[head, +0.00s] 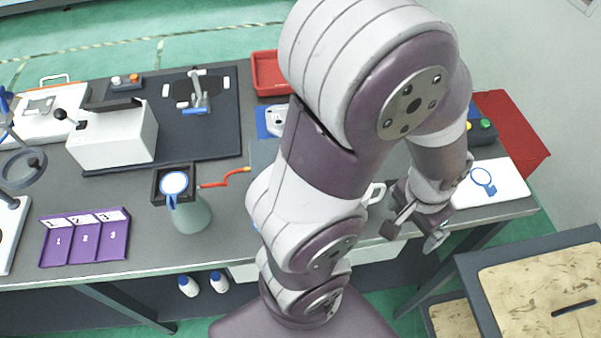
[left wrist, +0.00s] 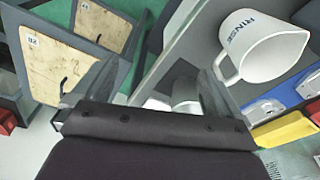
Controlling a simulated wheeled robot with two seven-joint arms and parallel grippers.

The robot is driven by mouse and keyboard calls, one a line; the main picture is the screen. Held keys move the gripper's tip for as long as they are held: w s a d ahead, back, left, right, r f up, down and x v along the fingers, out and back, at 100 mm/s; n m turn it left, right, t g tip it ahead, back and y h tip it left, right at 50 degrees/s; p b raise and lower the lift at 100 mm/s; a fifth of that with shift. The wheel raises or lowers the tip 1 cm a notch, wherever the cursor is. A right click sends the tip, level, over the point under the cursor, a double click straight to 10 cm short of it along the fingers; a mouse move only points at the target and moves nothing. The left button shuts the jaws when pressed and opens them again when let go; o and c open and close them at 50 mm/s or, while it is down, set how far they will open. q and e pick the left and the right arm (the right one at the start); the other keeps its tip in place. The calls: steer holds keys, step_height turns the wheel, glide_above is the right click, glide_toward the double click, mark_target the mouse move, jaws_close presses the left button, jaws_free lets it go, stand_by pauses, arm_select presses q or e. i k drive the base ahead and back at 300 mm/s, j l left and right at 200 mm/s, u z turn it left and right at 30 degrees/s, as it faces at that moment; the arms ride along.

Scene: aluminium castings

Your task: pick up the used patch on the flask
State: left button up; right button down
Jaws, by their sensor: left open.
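The flask (head: 192,217) is a pale grey-green vessel standing on the bench, left of centre in the head view. A dark square frame (head: 157,190) sits at its top. A round white patch (head: 174,183) with a blue rim and a blue tab lies there; the tab hangs toward the front. My left gripper (head: 414,229) is open and empty near the bench's front edge at the right, far from the flask. The open fingers also show in the left wrist view (left wrist: 146,92), with neither flask nor patch in sight. My right gripper is not in view.
A white RINSE jug (left wrist: 262,48) is close to my left gripper. A white board (head: 505,190) with a blue ring lies at right. A purple numbered tray (head: 84,257) and an orange-red handled item (head: 238,173) flank the flask. My arm hides the bench middle.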

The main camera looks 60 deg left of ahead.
mark_target(174, 184)
steer(key=k+u, duration=0.2)
steer(key=u, duration=0.3)
steer(key=k+j+u, duration=0.1)
steer(key=u, duration=0.35)
steer(key=k+u, duration=0.1)
steer(key=u, duration=1.7)
